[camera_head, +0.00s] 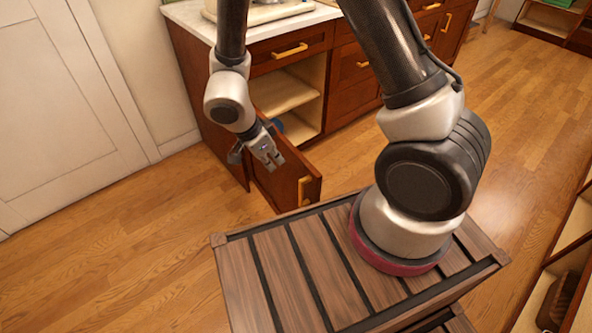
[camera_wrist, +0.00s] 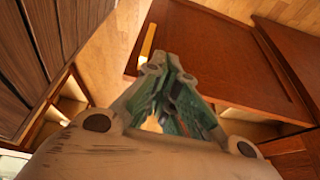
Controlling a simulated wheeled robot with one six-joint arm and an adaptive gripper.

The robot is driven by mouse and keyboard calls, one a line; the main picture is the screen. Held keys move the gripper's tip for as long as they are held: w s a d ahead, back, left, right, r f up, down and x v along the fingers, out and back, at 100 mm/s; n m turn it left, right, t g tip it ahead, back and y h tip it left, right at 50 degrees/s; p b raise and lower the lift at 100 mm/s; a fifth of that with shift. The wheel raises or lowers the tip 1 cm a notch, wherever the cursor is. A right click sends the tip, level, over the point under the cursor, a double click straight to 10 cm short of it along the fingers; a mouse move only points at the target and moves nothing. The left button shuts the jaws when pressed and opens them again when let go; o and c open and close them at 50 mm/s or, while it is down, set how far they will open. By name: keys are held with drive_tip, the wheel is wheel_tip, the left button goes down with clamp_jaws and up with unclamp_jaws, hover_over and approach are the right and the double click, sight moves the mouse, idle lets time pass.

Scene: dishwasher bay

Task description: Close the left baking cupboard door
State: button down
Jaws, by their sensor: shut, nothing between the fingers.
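The left cupboard door (camera_head: 288,174) is reddish-brown wood and stands open, swung out from the cabinet into the room. Its brass handle (camera_head: 304,190) is near the free edge. In the wrist view the door (camera_wrist: 215,55) fills the upper middle, with the handle (camera_wrist: 147,45) left of the fingertips. My gripper (camera_head: 272,161) is shut and empty. It is beside the door's upper part and overlaps it in the picture; I cannot tell whether it touches. The open cupboard (camera_head: 292,92) shows pale shelves behind it.
A drawer with a brass handle (camera_head: 290,50) is above the opening, under a pale countertop (camera_head: 185,15). A blue item (camera_head: 277,126) is partly hidden inside the cupboard. A white room door (camera_head: 60,100) is at left. Wooden floor (camera_head: 150,250) is clear at the front left.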

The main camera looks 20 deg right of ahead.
drive_tip(key=w+d+f, duration=0.1)
drive_tip(key=d+f, duration=0.6)
drive_tip(key=f, duration=0.1)
drive_tip(key=shift+w, duration=0.3)
drive_tip(key=shift+d+f, duration=0.1)
